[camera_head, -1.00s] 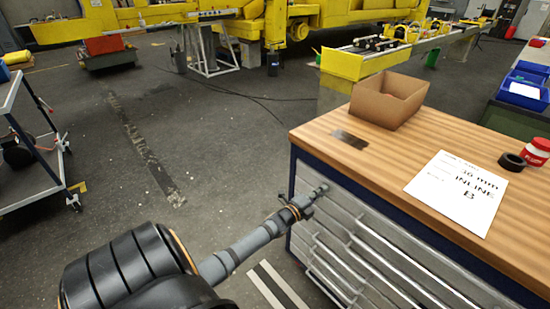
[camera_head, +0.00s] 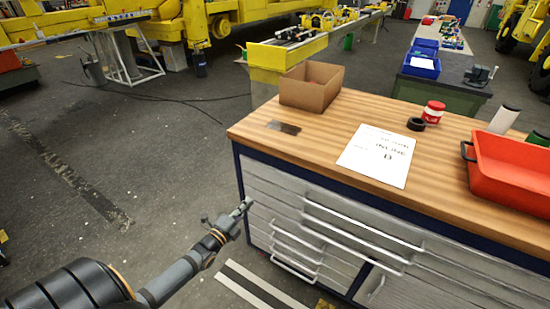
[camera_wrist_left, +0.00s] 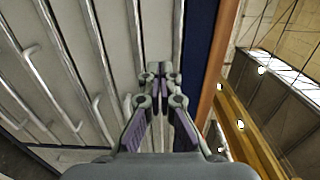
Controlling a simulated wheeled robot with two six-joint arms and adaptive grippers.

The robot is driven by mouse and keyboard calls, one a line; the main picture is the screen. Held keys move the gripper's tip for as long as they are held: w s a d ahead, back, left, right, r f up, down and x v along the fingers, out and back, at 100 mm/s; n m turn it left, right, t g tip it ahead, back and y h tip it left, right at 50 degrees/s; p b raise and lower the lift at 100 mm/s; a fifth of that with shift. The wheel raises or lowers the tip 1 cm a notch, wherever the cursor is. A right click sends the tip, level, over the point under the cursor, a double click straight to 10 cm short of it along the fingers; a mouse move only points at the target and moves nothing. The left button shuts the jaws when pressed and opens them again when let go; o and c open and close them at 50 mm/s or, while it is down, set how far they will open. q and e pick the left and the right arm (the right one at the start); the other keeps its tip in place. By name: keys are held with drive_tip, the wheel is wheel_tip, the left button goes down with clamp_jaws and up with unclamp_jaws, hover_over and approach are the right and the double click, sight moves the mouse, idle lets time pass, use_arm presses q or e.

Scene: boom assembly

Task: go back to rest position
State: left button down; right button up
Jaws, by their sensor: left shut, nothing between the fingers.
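My left gripper (camera_head: 243,208) is in front of the left end of the grey drawer cabinet (camera_head: 290,205), below the wooden top. In the left wrist view my left gripper (camera_wrist_left: 157,70) has its fingers together with nothing between them. Drawer fronts with handles (camera_wrist_left: 75,75) and the cabinet's dark blue edge (camera_wrist_left: 207,65) lie beyond the fingers. I cannot tell from these views whether the fingertips touch the cabinet. My right gripper is in neither view.
On the wooden worktop (camera_head: 330,125) stand an open cardboard box (camera_head: 310,88), a paper sheet (camera_head: 378,156), a black ring (camera_head: 416,124), a red-and-white container (camera_head: 433,111) and a red tray (camera_head: 510,180). Open floor (camera_head: 150,160) lies left of the cabinet.

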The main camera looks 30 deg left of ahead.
use_arm(q)
drive_tip(key=s+a+f+n+g+y, duration=0.1)
drive_tip(key=s+f+n+g, duration=0.5)
drive_tip(key=f, duration=0.7)
drive_tip(key=s+f+n+g+y, duration=0.1)
drive_tip(key=s+f+n+g, duration=0.15)
drive_tip(key=s+f, duration=0.8)
drive_tip(key=s+d+f+n+g, duration=0.4)
drive_tip(key=s+f, duration=0.5)
drive_tip(key=s, duration=0.3)
drive_tip(key=s+d+f+n+g, duration=0.4)
drive_tip(key=s+f, duration=0.5)
drive_tip(key=s, duration=0.3)
drive_tip(key=shift+s+d+f+n+h, duration=0.15)
drive_tip(key=shift+d+f+n+h, duration=0.15)
drive_tip(key=shift+d+n, duration=0.65)
